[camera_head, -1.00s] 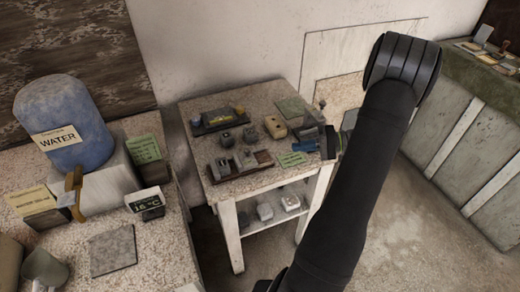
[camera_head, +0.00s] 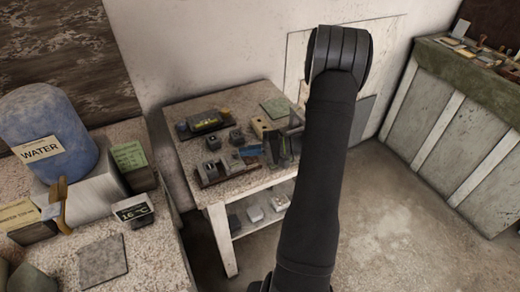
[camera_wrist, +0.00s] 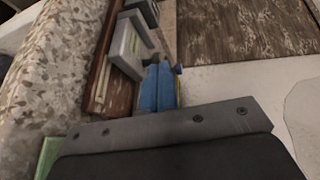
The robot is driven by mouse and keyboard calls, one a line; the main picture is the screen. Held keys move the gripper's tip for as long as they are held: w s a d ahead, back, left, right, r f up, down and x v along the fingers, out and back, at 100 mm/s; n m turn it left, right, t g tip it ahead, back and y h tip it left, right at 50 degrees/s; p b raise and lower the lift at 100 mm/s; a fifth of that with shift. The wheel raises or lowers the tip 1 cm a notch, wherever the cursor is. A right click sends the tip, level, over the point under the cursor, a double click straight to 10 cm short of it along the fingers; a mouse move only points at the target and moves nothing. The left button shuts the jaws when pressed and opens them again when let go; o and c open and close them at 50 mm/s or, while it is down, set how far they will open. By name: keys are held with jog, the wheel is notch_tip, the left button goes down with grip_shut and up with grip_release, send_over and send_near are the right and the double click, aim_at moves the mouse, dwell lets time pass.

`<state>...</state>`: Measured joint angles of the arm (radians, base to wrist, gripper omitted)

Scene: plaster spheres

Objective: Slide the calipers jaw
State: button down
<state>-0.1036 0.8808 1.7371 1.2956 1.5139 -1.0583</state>
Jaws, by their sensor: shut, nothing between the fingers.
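A wooden bar with grey upright blocks, which looks like the calipers (camera_head: 207,181), lies along the front of the small speckled table in the head view. In the wrist view its brown bar (camera_wrist: 98,75) runs up the left, with a light grey block (camera_wrist: 128,48) on it and a darker one above. I cannot tell for certain which block is the sliding jaw. My gripper (camera_head: 250,151) has blue fingertips, shut and empty, pointing left over the table. In the wrist view the fingertips (camera_wrist: 158,85) are close beside the light grey block; contact is unclear.
A dark tray with yellow parts (camera_head: 205,123) lies at the table's back left, with a small grey block (camera_head: 237,137) near it. A green card (camera_head: 275,107) lies at the back right. A blue water barrel (camera_head: 45,135) stands on the left bench. Open floor lies right.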

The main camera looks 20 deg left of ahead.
jog(key=shift+s+a, duration=0.1)
jog(key=shift+a, duration=0.15)
jog(key=shift+s+a+f, duration=0.1)
jog(key=shift+s+a, duration=0.2)
jog(key=shift+a, duration=0.2)
